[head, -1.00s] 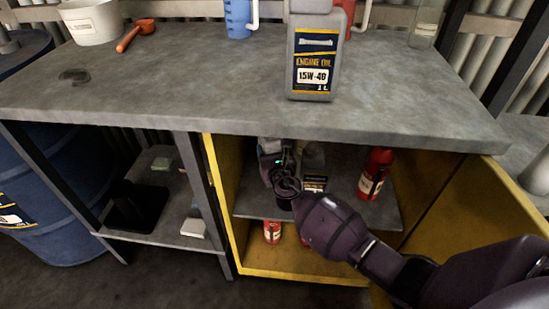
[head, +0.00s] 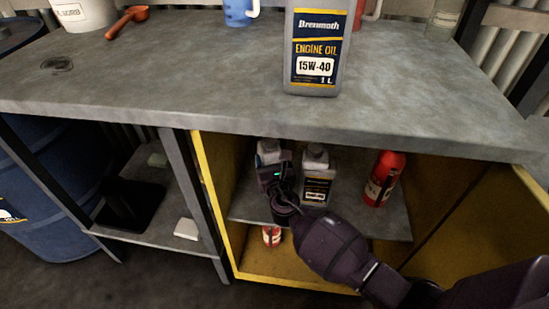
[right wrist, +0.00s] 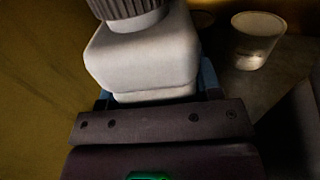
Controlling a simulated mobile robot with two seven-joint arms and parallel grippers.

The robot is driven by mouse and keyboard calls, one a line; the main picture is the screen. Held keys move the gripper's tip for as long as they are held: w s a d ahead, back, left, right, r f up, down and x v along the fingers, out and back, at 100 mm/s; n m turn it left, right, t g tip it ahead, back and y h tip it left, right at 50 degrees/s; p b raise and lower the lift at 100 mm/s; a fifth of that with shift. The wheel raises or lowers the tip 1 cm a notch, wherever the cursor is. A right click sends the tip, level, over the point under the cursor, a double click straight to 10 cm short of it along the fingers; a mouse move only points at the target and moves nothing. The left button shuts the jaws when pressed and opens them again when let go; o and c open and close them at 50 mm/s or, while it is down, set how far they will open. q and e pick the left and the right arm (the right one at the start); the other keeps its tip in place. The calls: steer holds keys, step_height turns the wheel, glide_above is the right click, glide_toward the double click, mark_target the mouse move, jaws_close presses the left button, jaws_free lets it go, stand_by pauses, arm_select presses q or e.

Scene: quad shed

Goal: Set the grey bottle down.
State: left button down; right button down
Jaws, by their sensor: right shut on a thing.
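My right gripper (head: 271,170) is inside the yellow cabinet, above the left part of its shelf (head: 245,211). It is shut on the grey bottle (head: 268,149), whose top shows past the gripper in the head view. In the right wrist view the bottle (right wrist: 145,58) is pale grey with a ribbed cap and looks roughly upright between the fingers. Its base is hidden, so I cannot tell whether it touches the shelf. My left gripper is not in view.
A grey engine oil bottle (head: 317,178) stands on the shelf just right of my gripper, with a red bottle (head: 383,178) farther right. A pale cup-shaped thing (right wrist: 257,40) shows in the wrist view. A larger oil bottle (head: 317,45) stands on the workbench (head: 170,80) above.

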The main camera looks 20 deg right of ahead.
steer(key=shift+w+r, duration=0.1)
steer(key=shift+w, duration=0.1)
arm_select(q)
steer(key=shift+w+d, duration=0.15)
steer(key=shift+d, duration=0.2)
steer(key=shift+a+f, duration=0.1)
arm_select(e)
steer(key=shift+c, duration=1.5)
jaws_free()
steer(key=shift+s+f, duration=0.15)
steer(key=shift+f, duration=0.1)
